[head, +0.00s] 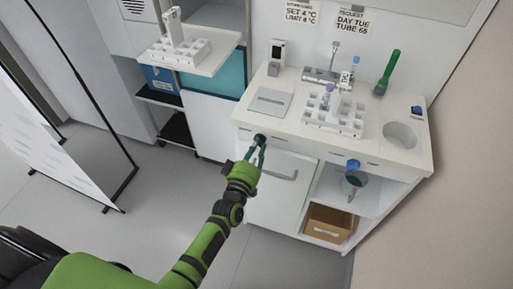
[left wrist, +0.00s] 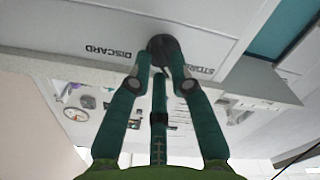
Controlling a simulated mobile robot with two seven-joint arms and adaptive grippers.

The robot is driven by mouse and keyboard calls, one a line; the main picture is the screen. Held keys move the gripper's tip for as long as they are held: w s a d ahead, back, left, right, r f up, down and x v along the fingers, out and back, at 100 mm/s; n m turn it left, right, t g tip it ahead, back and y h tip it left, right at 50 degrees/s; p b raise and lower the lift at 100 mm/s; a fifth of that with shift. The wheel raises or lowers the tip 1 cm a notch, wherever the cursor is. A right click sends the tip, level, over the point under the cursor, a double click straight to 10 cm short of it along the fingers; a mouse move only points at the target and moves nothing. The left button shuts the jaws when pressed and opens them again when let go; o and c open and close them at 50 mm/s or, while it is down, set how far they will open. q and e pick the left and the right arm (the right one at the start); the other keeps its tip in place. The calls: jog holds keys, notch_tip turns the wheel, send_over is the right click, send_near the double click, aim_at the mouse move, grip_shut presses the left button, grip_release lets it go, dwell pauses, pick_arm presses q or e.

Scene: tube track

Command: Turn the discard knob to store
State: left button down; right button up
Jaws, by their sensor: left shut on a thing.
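The discard knob (left wrist: 164,44) is a dark round knob on the white front panel of the counter. In the left wrist view the printed word DISCARD (left wrist: 108,50) is on one side of it and STORE (left wrist: 203,72) on the other. My left gripper (head: 259,141) is at the knob (head: 260,138), with its green fingers closed around it. The fingers hide part of the knob, so I cannot tell which word it points to. My right gripper is not in view.
A cardboard box (head: 328,224) sits on the shelf below. Open floor lies at the left.

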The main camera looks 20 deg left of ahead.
pick_arm(q)
jog(key=c, duration=1.1)
grip_release()
jog(key=s, duration=1.2)
jog(key=shift+a, duration=0.2)
